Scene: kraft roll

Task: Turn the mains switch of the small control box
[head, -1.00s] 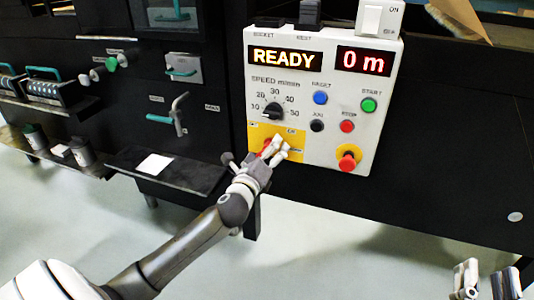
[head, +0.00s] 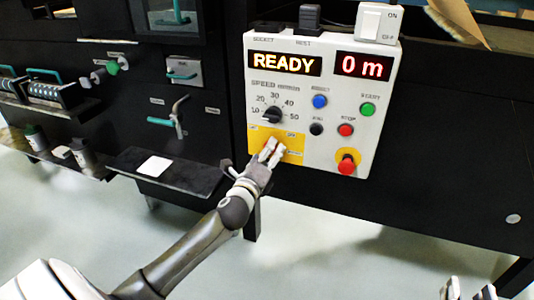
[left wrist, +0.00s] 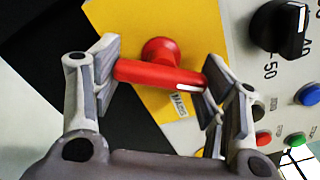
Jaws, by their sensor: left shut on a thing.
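The small control box (head: 340,120) is a light grey panel with READY and 0 m displays. The mains switch (left wrist: 150,76) is a red bar handle on a red hub, with a white mark near its right end, on a yellow plate (left wrist: 140,25). My left gripper (left wrist: 160,82) has a finger at each end of the bar and is shut on it. In the head view my left gripper (head: 270,152) covers most of the switch. My right gripper (head: 470,291) is at the bottom right edge, fingers apart, partly cut off and away from the box.
A speed knob (head: 273,115) sits just above the yellow plate. A red emergency button (head: 346,165) on yellow and several coloured buttons are to the right. A black shelf (head: 190,178) with a white card stands left of my left gripper.

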